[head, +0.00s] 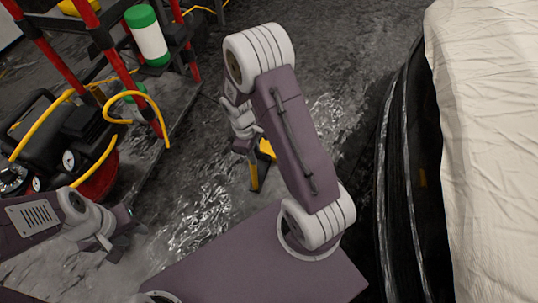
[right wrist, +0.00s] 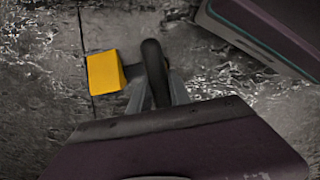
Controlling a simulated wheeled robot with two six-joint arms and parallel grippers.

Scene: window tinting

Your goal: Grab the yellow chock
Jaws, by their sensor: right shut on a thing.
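The yellow chock (head: 254,178) shows in the head view just below my right gripper (head: 246,148), partly hidden by the gripper and arm. In the right wrist view a yellow block (right wrist: 103,73) of it sticks out to the left, beside a dark curved part. My right gripper (right wrist: 156,88) is shut on the chock at that dark part, between the grey fingers. My left gripper (head: 117,246) is at the lower left in the head view, apart from the chock; its jaw opening is not clear.
A black compressor (head: 75,128) with yellow hoses stands at the left, beside a red-legged rack (head: 58,58) holding a green and white bottle (head: 148,38). A dark car body with a pale cover (head: 490,130) fills the right. The wet grey floor between is mostly clear.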

